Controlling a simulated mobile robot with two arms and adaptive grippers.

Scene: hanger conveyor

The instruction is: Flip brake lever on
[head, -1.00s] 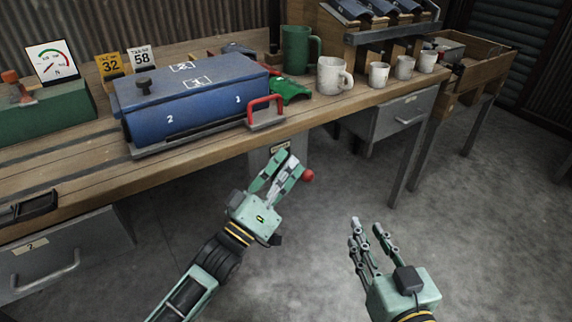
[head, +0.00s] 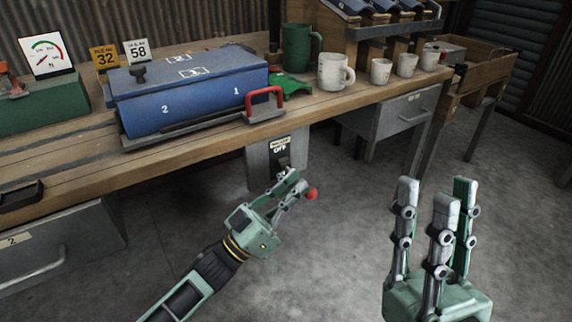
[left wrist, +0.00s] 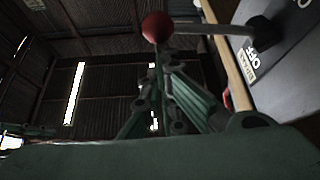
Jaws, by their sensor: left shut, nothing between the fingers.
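The brake lever's red ball knob (head: 311,193) sticks out low in front of the workbench. Its grey plate (head: 257,165) below the bench edge bears an OFF label (head: 280,149). My left gripper (head: 295,178) is shut and empty, just left of the knob and partly in front of the lever. In the left wrist view the knob (left wrist: 157,27) is at the end of a grey rod (left wrist: 208,29), just above my fingertips (left wrist: 158,64). I cannot tell whether they touch. My right gripper (head: 436,195) is open and empty, fingers up, at the right.
A drawer unit (head: 405,115) hangs under the bench to the right. The floor between my grippers is clear.

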